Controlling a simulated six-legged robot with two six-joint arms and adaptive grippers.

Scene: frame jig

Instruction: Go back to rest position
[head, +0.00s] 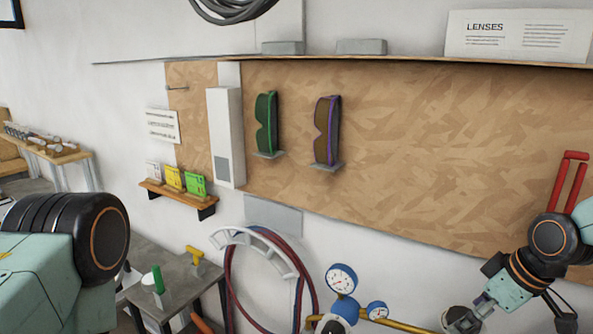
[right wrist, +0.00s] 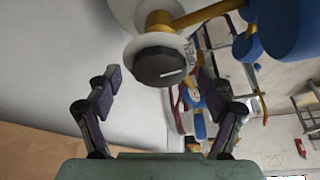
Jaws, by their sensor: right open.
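My right gripper shows at the lower right of the head view (head: 480,311) and in the right wrist view (right wrist: 160,78). Its two fingers are spread apart. A dark round knob with a pale collar (right wrist: 160,62) lies ahead between the fingertips in the wrist view, with yellow pipe behind it. No contact between fingers and knob can be made out. The knob also shows beside the gripper in the head view (head: 460,319), at the end of the yellow pipe. My left arm comes in at the left, but its gripper is out of view.
Green glasses (head: 266,123) and purple glasses (head: 327,130) hang on the wooden board (head: 430,150). Gauges (head: 341,279) and a hose on a rack (head: 262,238) are below. A small bench (head: 182,270) stands at lower left; a shelf with cards (head: 176,197) is above it.

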